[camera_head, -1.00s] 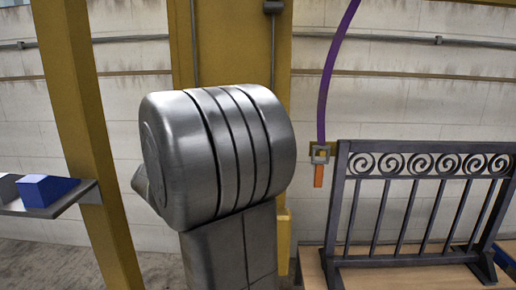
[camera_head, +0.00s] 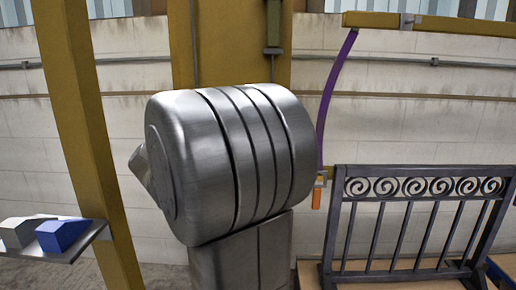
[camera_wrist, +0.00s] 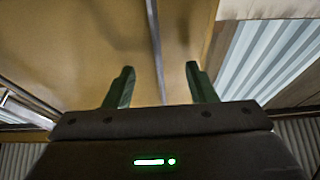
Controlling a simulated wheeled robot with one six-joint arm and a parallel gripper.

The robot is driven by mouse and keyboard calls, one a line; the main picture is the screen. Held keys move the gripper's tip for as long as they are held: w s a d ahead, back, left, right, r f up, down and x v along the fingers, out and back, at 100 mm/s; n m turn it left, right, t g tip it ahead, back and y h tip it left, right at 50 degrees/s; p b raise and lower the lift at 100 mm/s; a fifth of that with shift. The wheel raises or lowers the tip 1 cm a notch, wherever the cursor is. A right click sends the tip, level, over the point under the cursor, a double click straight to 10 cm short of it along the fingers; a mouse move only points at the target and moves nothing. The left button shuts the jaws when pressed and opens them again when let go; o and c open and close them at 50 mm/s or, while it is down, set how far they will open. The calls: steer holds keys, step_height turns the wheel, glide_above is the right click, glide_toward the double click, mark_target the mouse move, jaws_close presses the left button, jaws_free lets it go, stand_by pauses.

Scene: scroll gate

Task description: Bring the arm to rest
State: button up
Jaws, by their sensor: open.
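My gripper (camera_wrist: 160,84) shows in the wrist view with its two dark green fingers spread apart. Nothing is between the fingers. Behind them are a tan surface and a corrugated light panel, so the wrist camera looks upward. In the head view, a large grey metal joint of my arm fills the middle of the picture. My gripper cannot be made out in the head view.
A dark gate with a row of scrolls (camera_head: 425,187) stands at the right. A purple strip (camera_head: 329,105) hangs from a yellow beam (camera_head: 440,25), with an orange piece (camera_head: 316,198) at its lower end. A shelf (camera_head: 72,252) at the left holds a blue block (camera_head: 62,235) and a grey block (camera_head: 20,232).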

step_height(320, 180, up, 25)
steer(key=p, duration=1.6)
steer(key=shift+f, duration=0.1)
steer(key=shift+s, duration=0.1)
